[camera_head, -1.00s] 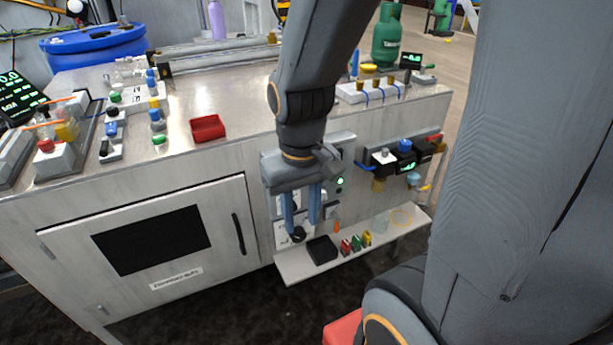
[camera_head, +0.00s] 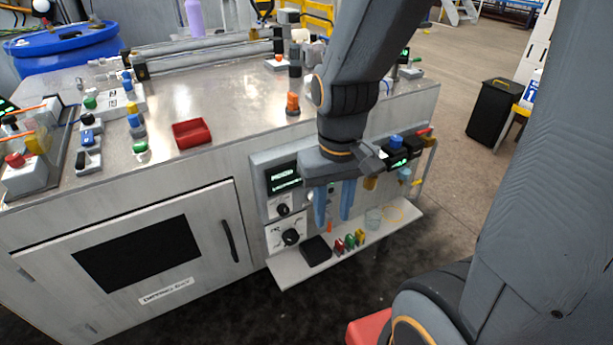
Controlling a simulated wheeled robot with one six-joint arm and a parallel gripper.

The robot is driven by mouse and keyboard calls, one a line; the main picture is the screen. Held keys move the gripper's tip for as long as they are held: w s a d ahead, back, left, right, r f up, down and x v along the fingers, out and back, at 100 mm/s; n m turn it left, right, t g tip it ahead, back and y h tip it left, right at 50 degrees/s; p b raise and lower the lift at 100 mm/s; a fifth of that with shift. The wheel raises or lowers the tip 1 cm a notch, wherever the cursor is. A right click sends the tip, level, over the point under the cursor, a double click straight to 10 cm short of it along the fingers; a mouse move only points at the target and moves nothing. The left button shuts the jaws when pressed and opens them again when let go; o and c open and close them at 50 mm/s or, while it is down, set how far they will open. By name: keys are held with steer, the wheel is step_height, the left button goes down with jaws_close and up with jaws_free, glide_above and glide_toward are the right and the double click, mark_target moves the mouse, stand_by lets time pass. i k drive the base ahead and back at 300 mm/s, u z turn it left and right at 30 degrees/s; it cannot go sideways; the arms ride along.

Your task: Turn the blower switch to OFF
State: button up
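A grey control panel (camera_head: 262,180) is on the front of the workbench, with a dark display (camera_head: 283,178) showing green text. Below it are two black rotary knobs on white plates, an upper knob (camera_head: 283,210) and a lower knob (camera_head: 291,237). Their labels are too small to read, so I cannot tell which is the blower switch or its setting. My gripper (camera_head: 334,208) points down in front of the panel's right part, to the right of both knobs. Its two blue fingers are apart with nothing seen between them. The hand hides part of the panel.
A shelf (camera_head: 290,270) below the panel holds a black tray (camera_head: 316,251) and several small coloured pieces. Valves and gauges (camera_head: 398,150) are right of my gripper. A red bin (camera_head: 192,133) sits on the bench top. A cabinet door (camera_head: 150,250) is at left.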

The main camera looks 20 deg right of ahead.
mark_target(282, 209)
steer(key=z, duration=0.55)
steer(key=k, duration=0.5)
steer(key=u, duration=0.45)
steer(key=i, duration=0.45)
steer(key=z, duration=0.6)
steer(key=k, duration=1.1)
steer(key=u, duration=0.5)
